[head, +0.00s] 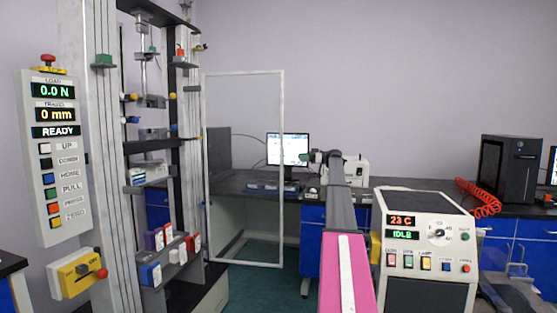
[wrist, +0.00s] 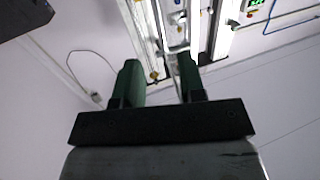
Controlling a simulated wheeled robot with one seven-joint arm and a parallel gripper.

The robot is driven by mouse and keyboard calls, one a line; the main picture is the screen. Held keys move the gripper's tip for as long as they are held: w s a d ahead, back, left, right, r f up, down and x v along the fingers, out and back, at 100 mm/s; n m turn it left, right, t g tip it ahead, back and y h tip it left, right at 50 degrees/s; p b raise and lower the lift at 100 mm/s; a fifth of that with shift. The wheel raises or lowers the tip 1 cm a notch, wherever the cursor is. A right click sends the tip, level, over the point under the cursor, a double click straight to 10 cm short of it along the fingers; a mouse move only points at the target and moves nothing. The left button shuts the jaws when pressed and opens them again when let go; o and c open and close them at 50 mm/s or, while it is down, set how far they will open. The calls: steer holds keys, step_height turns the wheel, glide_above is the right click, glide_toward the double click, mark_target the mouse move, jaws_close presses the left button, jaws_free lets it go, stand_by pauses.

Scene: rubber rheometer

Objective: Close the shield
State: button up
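The shield (head: 283,150) is a tall clear panel in a thin pale frame in the head view. It stands open, swung out to the right of the test frame (head: 103,190), with its left edge near the frame's right column. My gripper (head: 306,157) is at the end of my outstretched arm, to the right of the shield's right edge in the picture; the depth gap between them is unclear. In the wrist view its two green fingers (wrist: 160,78) are apart with nothing between them. I cannot clearly make out the shield in the wrist view.
A control panel (head: 54,155) reading READY hangs at the left, above a yellow switch box (head: 77,274). A white instrument (head: 424,240) reading 23 C stands right of my arm. A bench with a monitor (head: 288,149) is behind. Green floor (head: 262,285) shows below the shield.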

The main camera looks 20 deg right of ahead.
steer(key=x, duration=1)
steer(key=shift+a, duration=0.25)
jaws_close()
